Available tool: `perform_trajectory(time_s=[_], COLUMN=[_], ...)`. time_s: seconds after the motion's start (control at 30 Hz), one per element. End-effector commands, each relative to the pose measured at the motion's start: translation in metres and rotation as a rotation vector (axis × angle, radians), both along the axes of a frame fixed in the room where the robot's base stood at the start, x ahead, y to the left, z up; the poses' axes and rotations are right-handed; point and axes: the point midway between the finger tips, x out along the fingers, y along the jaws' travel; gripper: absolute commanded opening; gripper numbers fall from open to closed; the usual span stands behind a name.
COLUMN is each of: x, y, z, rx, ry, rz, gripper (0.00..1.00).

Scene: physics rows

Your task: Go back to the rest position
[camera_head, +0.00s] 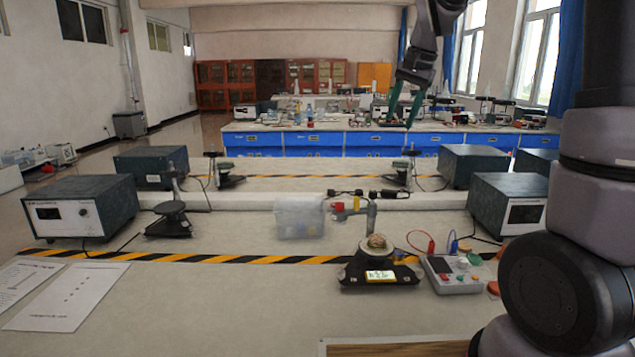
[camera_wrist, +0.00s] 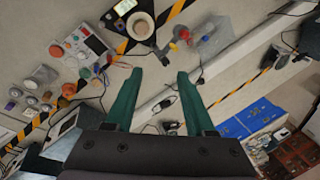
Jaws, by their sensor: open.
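My gripper (camera_head: 403,105) hangs high in the upper right of the head view, fingers pointing down, above the lab bench. Its two green fingers are apart with nothing between them. The wrist view also shows the gripper (camera_wrist: 160,82) open and empty, over the bench. Below it on the bench stands a small black device (camera_head: 380,272) with a round pale dish and a brownish lump on it; in the wrist view this device (camera_wrist: 142,27) is near the top. My gripper touches nothing.
A grey control box with knobs (camera_head: 452,274) sits right of the device. A clear plastic bin (camera_head: 299,219) stands behind it. Dark instrument boxes (camera_head: 82,207) stand left and right. Papers (camera_head: 66,296) lie at the front left. The front middle of the bench is clear.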

Motion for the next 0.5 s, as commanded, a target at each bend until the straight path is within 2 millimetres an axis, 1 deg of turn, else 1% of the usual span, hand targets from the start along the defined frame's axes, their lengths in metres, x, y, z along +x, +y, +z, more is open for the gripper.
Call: perform_trajectory(time_s=[0.03,0.17,0.2,0.33,0.5], x=[-0.017,-0.058,-0.071,-0.113,-0.167], y=[-0.006,-0.016,-0.018,-0.026,-0.033], z=[0.011,0.030,0.034,0.044,0.047], rx=[0.006,0.006,0.005,-0.007,-0.038], ry=[-0.028,-0.096,-0.117,-0.185,-0.273], rz=[0.012,0.055,0.067,0.108,0.160], gripper=[0.55,0.55,0.55,0.55,0.55])
